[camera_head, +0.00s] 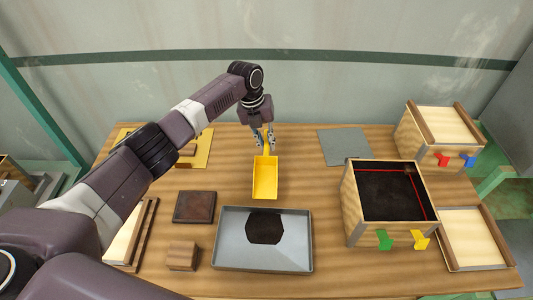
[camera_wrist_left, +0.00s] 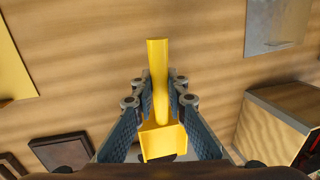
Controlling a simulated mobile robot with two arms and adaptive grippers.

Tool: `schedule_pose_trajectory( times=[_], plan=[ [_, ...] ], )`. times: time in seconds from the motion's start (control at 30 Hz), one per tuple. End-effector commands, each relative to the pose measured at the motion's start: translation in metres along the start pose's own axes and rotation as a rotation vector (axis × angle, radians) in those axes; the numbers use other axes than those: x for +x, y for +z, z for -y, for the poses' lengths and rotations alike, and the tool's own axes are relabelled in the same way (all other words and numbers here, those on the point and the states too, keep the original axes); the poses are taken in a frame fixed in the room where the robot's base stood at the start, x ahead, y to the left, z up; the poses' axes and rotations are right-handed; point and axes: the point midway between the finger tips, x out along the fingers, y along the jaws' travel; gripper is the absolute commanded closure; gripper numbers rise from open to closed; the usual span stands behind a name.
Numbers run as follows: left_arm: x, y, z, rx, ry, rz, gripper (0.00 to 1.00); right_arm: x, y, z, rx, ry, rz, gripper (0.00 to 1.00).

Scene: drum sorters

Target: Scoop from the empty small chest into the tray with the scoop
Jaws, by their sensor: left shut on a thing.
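My left gripper (camera_head: 264,140) is shut on the handle of the yellow scoop (camera_head: 265,180) and points down. The scoop hangs over the table behind the tray; in the left wrist view its handle (camera_wrist_left: 158,62) passes between the fingers (camera_wrist_left: 158,92). The grey metal tray (camera_head: 228,240) lies at the front middle with a dark patch of loose material in it. An open wooden chest (camera_head: 357,211) with green and yellow tabs stands to its right, dark material inside. A second wooden chest (camera_head: 412,143), with red and blue tabs, stands at the back right with its top covered. My right gripper is out of view.
A grey plate (camera_head: 344,146) lies at the back. A wooden lid-like panel (camera_head: 472,238) lies at the right. A dark square plate (camera_head: 194,207) and a wooden block (camera_head: 182,255) lie left of the tray. A yellow board (camera_head: 203,150) lies at the back left.

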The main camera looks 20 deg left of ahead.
Motion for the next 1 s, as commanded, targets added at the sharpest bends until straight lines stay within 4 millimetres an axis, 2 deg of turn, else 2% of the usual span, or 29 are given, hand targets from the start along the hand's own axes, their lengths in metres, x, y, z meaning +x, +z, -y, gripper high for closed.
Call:
schedule_pose_trajectory(
  times=[0.03,0.2,0.57,0.9,1.0],
  plan=[
    [0.01,0.002,-0.001,-0.002,-0.002,-0.011,1.0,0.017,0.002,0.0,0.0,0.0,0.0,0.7],
    [0.009,0.004,-0.001,-0.006,-0.004,-0.038,1.0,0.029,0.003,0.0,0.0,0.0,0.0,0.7],
    [0.004,0.004,0.0,-0.006,-0.004,-0.041,1.0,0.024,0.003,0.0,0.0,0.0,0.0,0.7],
    [-0.031,0.006,0.007,-0.006,-0.004,-0.04,1.0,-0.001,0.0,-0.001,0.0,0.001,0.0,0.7],
    [-0.034,0.006,0.008,-0.007,-0.003,-0.041,1.0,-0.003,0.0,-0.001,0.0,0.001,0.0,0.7]
  ],
)
